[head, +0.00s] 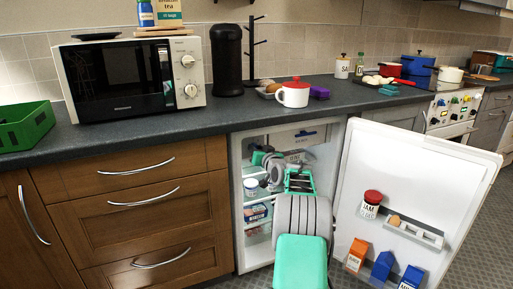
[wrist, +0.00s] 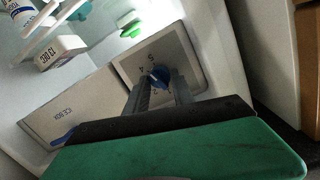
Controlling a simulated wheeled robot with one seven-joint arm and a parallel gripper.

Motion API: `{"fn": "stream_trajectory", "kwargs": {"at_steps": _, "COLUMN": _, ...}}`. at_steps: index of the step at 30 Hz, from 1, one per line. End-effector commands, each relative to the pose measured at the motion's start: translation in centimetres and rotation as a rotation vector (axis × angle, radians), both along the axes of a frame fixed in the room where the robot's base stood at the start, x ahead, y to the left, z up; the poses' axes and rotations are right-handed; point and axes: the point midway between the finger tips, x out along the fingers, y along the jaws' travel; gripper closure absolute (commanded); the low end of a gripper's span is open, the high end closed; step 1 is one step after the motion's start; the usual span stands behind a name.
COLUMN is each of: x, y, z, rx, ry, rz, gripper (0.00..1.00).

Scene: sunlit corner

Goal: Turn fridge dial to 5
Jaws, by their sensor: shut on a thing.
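The fridge (head: 237,195) stands open under the counter, and my arm reaches into it in the head view. In the wrist view, the dial has a blue knob (wrist: 157,75) on a pale square plate (wrist: 190,60) with dark numbers around it. A 5 and a 4 show near the knob's far side; other marks are partly hidden by my fingers. My gripper (wrist: 160,84) has its two grey fingers on either side of the knob, shut on it. The exact pointer setting is too small to read. In the head view my arm hides the dial.
Beside the dial is the ice box panel (wrist: 75,108). The fridge door (head: 345,215) is open to the right, holding a jam jar (head: 371,203) and several cartons.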

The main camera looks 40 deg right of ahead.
Motion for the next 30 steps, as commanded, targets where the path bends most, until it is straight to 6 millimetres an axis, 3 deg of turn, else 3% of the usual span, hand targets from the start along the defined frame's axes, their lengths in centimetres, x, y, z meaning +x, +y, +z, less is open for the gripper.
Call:
{"fn": "stream_trajectory", "kwargs": {"at_steps": 13, "x": -0.03, "y": -0.14, "z": 0.09, "rx": 0.273, "ry": -0.08, "rz": 0.0, "gripper": 1.0}}
{"fn": "stream_trajectory", "kwargs": {"at_steps": 30, "x": -0.02, "y": -0.14, "z": 0.0, "rx": 0.331, "ry": -0.098, "rz": 0.0, "gripper": 1.0}}
